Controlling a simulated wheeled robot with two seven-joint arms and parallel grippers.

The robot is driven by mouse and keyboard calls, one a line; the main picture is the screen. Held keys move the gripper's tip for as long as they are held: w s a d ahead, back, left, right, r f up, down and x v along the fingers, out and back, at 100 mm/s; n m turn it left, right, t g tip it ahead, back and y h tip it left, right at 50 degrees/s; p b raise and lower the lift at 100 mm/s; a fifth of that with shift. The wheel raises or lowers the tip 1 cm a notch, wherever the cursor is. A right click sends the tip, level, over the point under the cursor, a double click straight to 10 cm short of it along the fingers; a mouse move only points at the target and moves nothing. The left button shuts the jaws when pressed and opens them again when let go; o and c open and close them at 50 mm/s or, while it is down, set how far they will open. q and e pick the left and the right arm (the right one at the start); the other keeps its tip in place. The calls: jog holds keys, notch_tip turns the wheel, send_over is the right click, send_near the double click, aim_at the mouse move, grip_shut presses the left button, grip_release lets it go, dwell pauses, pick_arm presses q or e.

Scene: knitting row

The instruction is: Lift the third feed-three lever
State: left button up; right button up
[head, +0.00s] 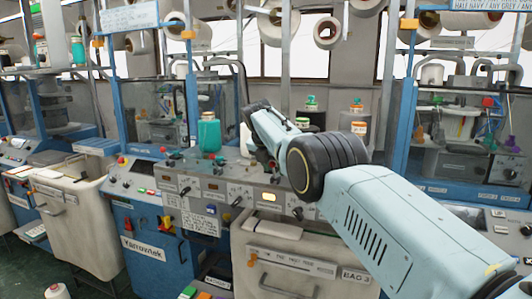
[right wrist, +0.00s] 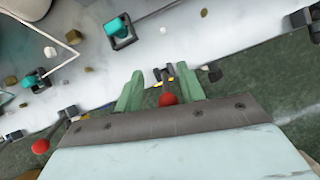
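In the right wrist view my right gripper (right wrist: 162,88) is open, its two green fingers spread apart. A red ball knob (right wrist: 168,99) shows between the fingers, with a small yellow-and-black part (right wrist: 164,75) just beyond it. I cannot tell whether a finger touches the knob. Another red ball knob (right wrist: 40,146) is at the lower left. In the head view my right arm reaches over the machine's grey control panel (head: 205,188), and its fingertips are hidden. Dark levers (head: 237,201) stick out of this panel. I cannot read which is feed three. My left gripper is not in view.
Teal blocks on dark mounts (right wrist: 119,30) and small brown blocks line the pale rail in the wrist view. In the head view, a green bottle (head: 209,133) and cone-topped jars (head: 357,130) stand behind the panel. A beige bin (head: 78,215) stands at the left.

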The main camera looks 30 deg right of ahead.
jog(key=b, duration=0.3)
jog(key=shift+s+a+r, duration=0.1)
jog(key=shift+s+a, duration=0.05)
jog(key=shift+s, duration=0.1)
jog(key=shift+b+v, duration=0.7)
jog(key=shift+v, duration=0.3)
jog(key=v, duration=0.9)
jog(key=shift+b, duration=0.35)
jog(key=shift+w+r, duration=0.1)
